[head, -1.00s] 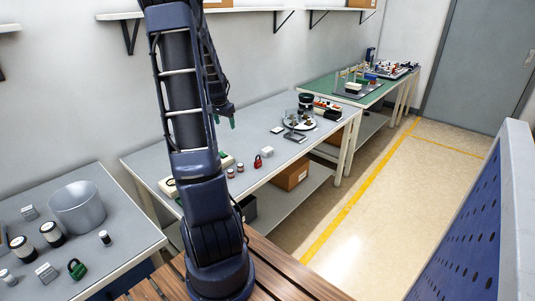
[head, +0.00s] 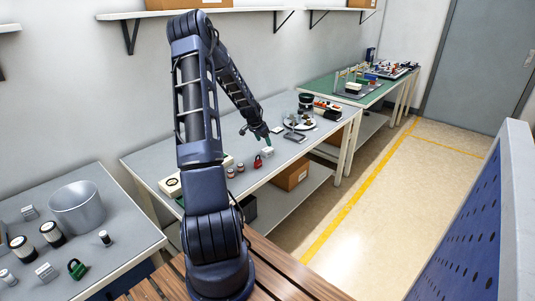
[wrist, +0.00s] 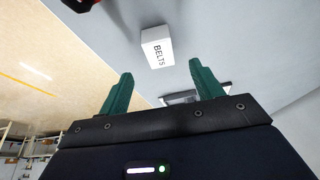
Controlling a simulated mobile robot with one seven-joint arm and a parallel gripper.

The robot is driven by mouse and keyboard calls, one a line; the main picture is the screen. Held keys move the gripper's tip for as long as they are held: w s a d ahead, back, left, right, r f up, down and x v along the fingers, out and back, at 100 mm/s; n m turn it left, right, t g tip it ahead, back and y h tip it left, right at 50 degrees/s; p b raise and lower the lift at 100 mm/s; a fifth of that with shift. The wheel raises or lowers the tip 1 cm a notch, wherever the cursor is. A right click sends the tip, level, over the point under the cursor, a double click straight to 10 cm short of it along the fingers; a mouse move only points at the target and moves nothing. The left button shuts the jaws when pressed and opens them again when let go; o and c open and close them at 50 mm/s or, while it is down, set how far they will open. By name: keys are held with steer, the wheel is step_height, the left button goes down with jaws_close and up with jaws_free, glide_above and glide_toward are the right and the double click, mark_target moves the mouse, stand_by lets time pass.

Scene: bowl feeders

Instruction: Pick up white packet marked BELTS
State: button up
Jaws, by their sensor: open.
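The white packet marked BELTS (wrist: 157,47) lies on the grey tabletop, just beyond my fingertips in the wrist view, with its lettered face showing. In the head view a small white packet (head: 268,152) sits near the front edge of the middle table, right of the red padlock. My gripper (wrist: 160,68) has two green fingers spread apart with nothing between them. In the head view my gripper (head: 268,139) hangs above and close to the packet. The packet lines up with the gap between the fingers, apart from them.
The red padlock (head: 258,162) stands just left of the packet. The grey middle table (head: 240,138) has bare room behind the packet.

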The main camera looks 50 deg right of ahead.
mark_target(267, 149)
steer(key=x, duration=0.8)
steer(key=shift+c, duration=0.4)
steer(key=c, duration=1.1)
